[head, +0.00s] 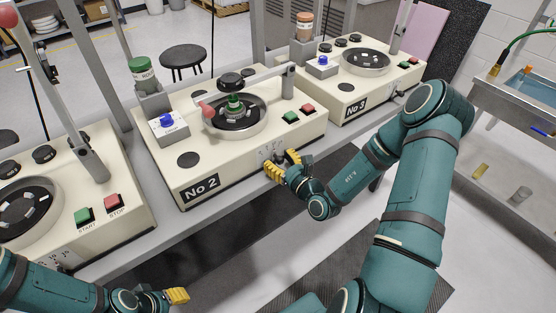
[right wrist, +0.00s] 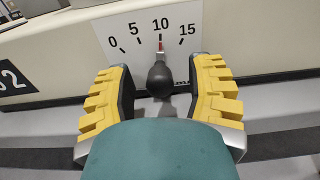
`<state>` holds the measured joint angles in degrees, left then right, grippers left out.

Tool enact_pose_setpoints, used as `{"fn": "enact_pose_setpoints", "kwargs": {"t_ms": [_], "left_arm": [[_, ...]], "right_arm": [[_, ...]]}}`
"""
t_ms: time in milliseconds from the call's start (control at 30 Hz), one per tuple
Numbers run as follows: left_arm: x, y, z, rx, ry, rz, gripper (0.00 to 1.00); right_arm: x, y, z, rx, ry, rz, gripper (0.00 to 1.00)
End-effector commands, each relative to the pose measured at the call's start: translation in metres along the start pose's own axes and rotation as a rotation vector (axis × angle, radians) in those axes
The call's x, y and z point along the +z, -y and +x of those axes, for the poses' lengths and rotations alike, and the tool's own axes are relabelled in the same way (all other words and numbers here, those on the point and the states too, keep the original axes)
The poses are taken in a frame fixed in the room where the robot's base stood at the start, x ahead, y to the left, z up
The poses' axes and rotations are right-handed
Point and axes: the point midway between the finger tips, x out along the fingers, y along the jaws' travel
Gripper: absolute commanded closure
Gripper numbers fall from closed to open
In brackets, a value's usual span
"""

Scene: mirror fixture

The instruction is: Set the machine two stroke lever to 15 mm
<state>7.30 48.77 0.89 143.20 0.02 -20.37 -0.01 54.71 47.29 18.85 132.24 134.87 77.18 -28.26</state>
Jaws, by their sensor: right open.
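Machine No 2 (head: 230,150) stands in the middle of the head view. The stroke scale plate (head: 269,148) is on its front face. In the right wrist view the scale (right wrist: 135,28) reads 0, 5, 10, 15. The stroke lever's black ball knob (right wrist: 160,78) sits below the scale, with the red pointer at about 10. My right gripper (head: 284,165) is at the front of No 2. In the right wrist view its open fingers (right wrist: 160,75) stand on both sides of the knob, with gaps. My left gripper (head: 177,296) is low at left, away from No 2; its opening is unclear.
No 2's green button (head: 290,117) and red button (head: 308,108) are on its top, above my right gripper. Another machine (head: 55,200) stands at left and machine No 3 (head: 345,90) at right. The floor in front is clear, with dark mats.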

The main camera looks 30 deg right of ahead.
Motion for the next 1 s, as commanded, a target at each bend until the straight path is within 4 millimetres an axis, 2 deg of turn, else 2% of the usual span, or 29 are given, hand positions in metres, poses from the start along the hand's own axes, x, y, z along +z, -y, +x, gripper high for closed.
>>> {"fn": "enact_pose_setpoints", "kwargs": {"t_ms": [100,400,533,567,867,1000], "left_arm": [[0.000,0.000,0.001,0.000,-0.001,0.000,0.53],[0.000,0.000,0.001,0.000,-0.001,0.000,0.53],[0.000,0.000,0.001,0.000,-0.001,0.000,0.53],[0.000,0.000,0.001,0.000,-0.001,0.000,0.53],[0.000,0.000,0.000,0.000,0.000,0.000,0.53],[0.001,-0.004,-0.011,0.000,0.004,-0.001,0.53]], "right_arm": [[0.000,0.000,0.006,-0.001,0.001,0.000,0.47],[0.000,0.000,0.007,-0.001,0.000,0.001,0.48],[0.000,0.000,0.007,0.000,0.000,0.001,0.93],[0.000,0.000,0.007,0.000,0.000,0.001,1.00],[0.000,0.000,0.006,0.000,-0.002,0.005,1.00],[0.001,0.002,0.006,0.000,-0.005,0.060,1.00]]}}
